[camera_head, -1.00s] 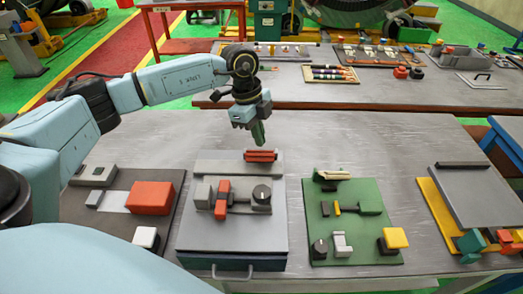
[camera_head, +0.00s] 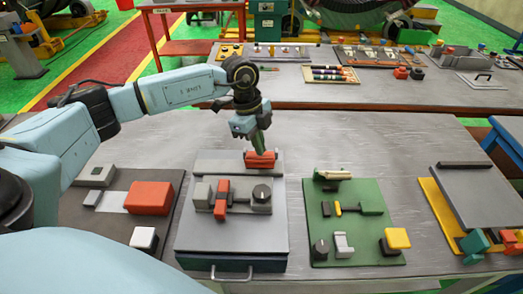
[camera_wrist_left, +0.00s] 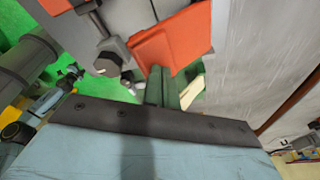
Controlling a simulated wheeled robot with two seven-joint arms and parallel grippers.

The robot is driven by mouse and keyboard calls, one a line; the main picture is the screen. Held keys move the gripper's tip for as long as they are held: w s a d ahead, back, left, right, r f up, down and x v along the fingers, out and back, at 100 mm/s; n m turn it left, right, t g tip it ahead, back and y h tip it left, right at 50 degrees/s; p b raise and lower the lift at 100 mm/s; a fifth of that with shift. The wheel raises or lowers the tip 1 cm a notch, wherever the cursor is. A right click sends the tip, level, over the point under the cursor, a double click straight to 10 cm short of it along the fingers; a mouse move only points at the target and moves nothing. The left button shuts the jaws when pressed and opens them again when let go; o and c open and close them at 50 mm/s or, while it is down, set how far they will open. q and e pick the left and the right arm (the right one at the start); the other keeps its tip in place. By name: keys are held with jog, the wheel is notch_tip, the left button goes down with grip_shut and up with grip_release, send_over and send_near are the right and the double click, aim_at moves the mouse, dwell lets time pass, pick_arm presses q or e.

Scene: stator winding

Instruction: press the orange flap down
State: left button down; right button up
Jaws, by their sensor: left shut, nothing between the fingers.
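The orange flap (camera_head: 261,160) is at the back edge of the grey fixture (camera_head: 235,240) in the middle of the near table. It also shows in the left wrist view (camera_wrist_left: 172,38), as a flat orange piece with a raised rim. My left gripper (camera_head: 259,148) points down at the flap, its green fingers shut and empty. In the left wrist view the fingertips (camera_wrist_left: 162,82) overlap the flap's edge; whether they touch or are just short of it is hard to tell. My right gripper is out of view.
The fixture carries a grey block, a smaller orange piece (camera_head: 221,198) and a dark knob (camera_head: 261,196) in front of the flap. A dark board with a red block (camera_head: 149,198) lies left, a green board (camera_head: 360,235) right. A yellow-edged board (camera_head: 432,205) lies further right.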

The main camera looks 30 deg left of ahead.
aim_at(259, 159)
pick_arm(q)
jog(key=shift+s+d+f, duration=0.1)
jog(key=shift+s+f, duration=0.1)
jog(key=shift+f, duration=0.4)
jog(key=shift+s+d+f+b, duration=0.1)
jog(key=shift+s+f+b, duration=0.15)
jog(key=shift+f, duration=0.25)
jog(key=shift+s+d+f+b, duration=0.1)
jog(key=shift+f+b, duration=0.15)
jog(key=shift+f, duration=0.35)
jog(key=shift+s+f+b, duration=0.1)
jog(key=shift+f+b, duration=0.2)
jog(key=shift+f, duration=0.25)
jog(key=p+v, duration=0.2)
jog(key=d+p+v, duration=0.1)
jog(key=p+v, duration=0.1)
jog(key=v, duration=0.1)
jog(key=d+p+v, duration=0.1)
jog(key=p+v, duration=0.2)
jog(key=shift+r, duration=0.2)
jog(key=shift+s+f, duration=0.1)
dwell(0.5)
